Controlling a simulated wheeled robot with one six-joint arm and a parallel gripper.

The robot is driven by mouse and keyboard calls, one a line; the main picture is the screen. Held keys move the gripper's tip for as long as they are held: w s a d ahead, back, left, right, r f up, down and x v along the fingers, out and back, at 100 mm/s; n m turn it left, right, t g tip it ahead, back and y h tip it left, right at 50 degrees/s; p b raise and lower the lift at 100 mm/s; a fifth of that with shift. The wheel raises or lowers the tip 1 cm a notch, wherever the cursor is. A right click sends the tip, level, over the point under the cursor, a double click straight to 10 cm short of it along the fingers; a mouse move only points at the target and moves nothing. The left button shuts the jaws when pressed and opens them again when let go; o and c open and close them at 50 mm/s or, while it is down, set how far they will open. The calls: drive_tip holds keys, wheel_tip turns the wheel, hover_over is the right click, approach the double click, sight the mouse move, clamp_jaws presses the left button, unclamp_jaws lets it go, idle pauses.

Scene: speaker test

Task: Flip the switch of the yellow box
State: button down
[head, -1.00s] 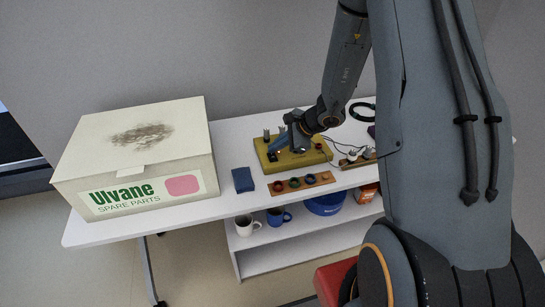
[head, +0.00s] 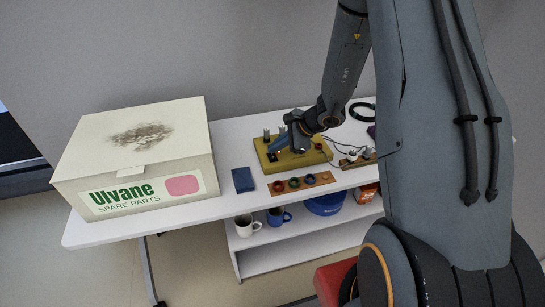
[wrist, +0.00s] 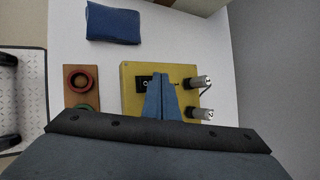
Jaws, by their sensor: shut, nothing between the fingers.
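The yellow box (head: 299,161) sits on the white table, with metal posts along one side and a dark switch plate on top. In the wrist view the yellow box (wrist: 130,103) is below my gripper, and the black switch plate (wrist: 143,82) shows just beside the fingertips. My gripper (wrist: 164,76) is shut and empty, its blue fingers over the box top next to the plate. In the head view my gripper (head: 282,139) hangs over the left part of the box. The fingers hide part of the switch, and I cannot tell its position or whether they touch it.
A large spare parts carton (head: 140,160) stands on the table at left. A wooden strip with coloured rings (head: 301,184) lies in front. Wires (head: 349,150) run right of the box. Mugs (head: 247,226) stand on the shelf below.

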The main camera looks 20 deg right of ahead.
sight(275, 155)
drive_tip(key=shift+f, duration=0.1)
idle(0.3)
drive_tip(key=shift+f+b, duration=0.3)
drive_tip(key=shift+b, duration=0.35)
drive_tip(key=shift+s+f+b, duration=0.45)
drive_tip(key=shift+f+b, duration=0.25)
idle(1.2)
drive_tip(key=shift+r, duration=0.2)
drive_tip(key=shift+w+r, duration=0.2)
drive_tip(key=shift+r, duration=0.2)
drive_tip(key=shift+w+r+p, duration=0.1)
drive_tip(key=shift+r+p, duration=0.15)
drive_tip(key=shift+p, duration=0.1)
drive_tip(key=shift+w+r+p, duration=0.25)
drive_tip(key=shift+r+p, duration=0.5)
drive_tip(key=shift+r, duration=0.45)
drive_tip(key=shift+w+r+p, duration=0.2)
drive_tip(key=shift+r+p, duration=0.55)
drive_tip(key=shift+r, duration=0.45)
